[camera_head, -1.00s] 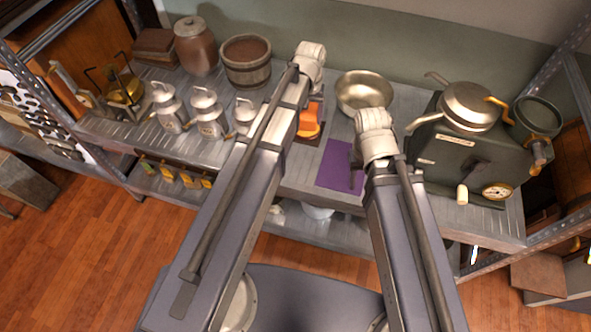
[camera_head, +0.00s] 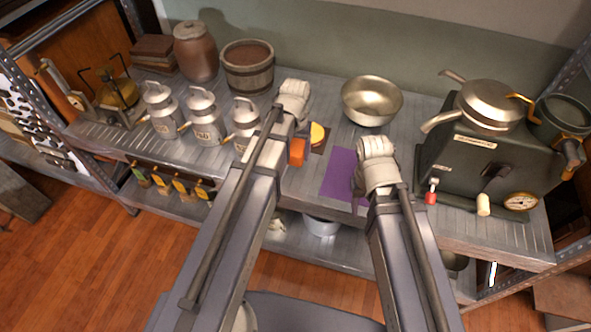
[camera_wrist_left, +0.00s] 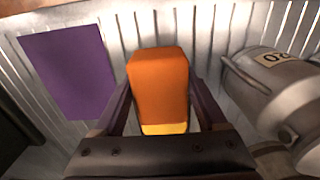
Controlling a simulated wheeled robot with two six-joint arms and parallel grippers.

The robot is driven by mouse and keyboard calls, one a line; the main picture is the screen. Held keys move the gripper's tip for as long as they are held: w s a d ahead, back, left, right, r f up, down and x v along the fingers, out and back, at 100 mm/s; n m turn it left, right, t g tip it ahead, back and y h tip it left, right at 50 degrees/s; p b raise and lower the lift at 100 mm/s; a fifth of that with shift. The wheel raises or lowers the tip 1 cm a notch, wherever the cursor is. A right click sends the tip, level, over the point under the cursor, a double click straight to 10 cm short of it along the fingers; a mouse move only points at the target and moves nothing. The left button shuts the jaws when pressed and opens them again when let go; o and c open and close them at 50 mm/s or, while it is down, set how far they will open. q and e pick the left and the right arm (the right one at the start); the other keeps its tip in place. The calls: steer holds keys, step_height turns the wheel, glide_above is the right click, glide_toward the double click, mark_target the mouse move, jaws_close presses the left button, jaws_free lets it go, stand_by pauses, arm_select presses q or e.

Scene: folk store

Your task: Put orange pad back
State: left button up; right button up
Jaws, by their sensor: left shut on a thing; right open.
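The orange pad (camera_wrist_left: 160,88) is a block between the two dark fingers of my left gripper (camera_wrist_left: 160,100), which is shut on it. In the head view the orange pad (camera_head: 297,151) shows beside my left wrist, above the front part of the shelf top. A purple mat (camera_head: 340,172) lies further right. My right gripper (camera_head: 358,182) is open over the purple mat's right edge, mostly hidden by its wrist.
Metal milk cans (camera_head: 203,118) stand to the left, with a wooden bucket (camera_head: 247,66) and brown jar (camera_head: 195,52) behind. A metal bowl (camera_head: 371,100) stands behind the purple mat. A dark green machine (camera_head: 480,165) with a gauge fills the right.

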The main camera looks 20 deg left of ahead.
mark_target(295, 147)
arm_select(q)
steer(key=shift+f+b, duration=2.65)
steer(key=shift+f, duration=0.65)
steer(key=shift+f, duration=0.2)
steer(key=o, duration=1.1)
steer(key=shift+r, duration=0.2)
step_height(295, 147, up, 12)
steer(key=p, duration=1.2)
steer(key=shift+r, duration=0.1)
steer(key=s+d+m, duration=0.1)
steer(key=s+d, duration=0.2)
steer(key=s, duration=0.1)
steer(key=s+d+m, duration=0.1)
steer(key=s+d, duration=0.3)
steer(key=s, duration=0.1)
steer(key=s+d+m+y, duration=0.1)
steer(key=s+d, duration=0.2)
steer(key=s, duration=0.2)
steer(key=shift+d, duration=0.25)
